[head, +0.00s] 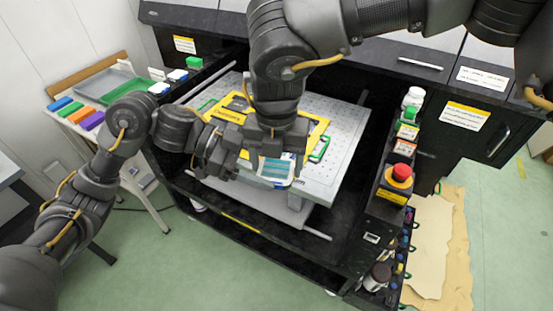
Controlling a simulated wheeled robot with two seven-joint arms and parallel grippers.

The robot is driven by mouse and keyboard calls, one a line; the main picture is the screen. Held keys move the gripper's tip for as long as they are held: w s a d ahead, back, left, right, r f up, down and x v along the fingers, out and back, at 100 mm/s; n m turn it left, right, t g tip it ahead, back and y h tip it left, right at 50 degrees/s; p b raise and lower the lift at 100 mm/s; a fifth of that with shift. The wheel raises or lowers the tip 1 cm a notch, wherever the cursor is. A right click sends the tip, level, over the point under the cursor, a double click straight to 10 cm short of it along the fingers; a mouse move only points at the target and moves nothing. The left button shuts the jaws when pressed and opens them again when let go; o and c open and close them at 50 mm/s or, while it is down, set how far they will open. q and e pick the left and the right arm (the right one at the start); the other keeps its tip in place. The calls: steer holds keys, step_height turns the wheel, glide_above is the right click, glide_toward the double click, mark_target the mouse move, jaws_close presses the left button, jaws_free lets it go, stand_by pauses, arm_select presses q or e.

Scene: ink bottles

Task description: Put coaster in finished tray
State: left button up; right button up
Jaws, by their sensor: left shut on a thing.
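The coaster (275,171), a small teal and white square piece, is at the front of the yellow frame on the grey perforated plate. My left gripper (238,167) reaches in from the left and is shut on the coaster's left side; its fingertips are partly hidden. My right gripper (276,147) hangs from above, just behind the coaster, and its fingers are too dark and hidden to tell open from shut. Two trays stand on the side table at left, a green one (116,88) and a grey one (92,86); I cannot read which is the finished tray.
The yellow frame (315,139) lies on the perforated plate (345,135) inside the black machine. Coloured blocks (79,116) line the side table's front, with ink bottles (176,75) beside the trays. A red stop button (399,174) and bottles stand on the machine's right edge.

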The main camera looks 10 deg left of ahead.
steer(key=c, duration=0.5)
arm_select(q)
steer(key=o, duration=1.1)
arm_select(e)
steer(key=shift+c, duration=0.4)
arm_select(q)
steer(key=shift+o, duration=0.2)
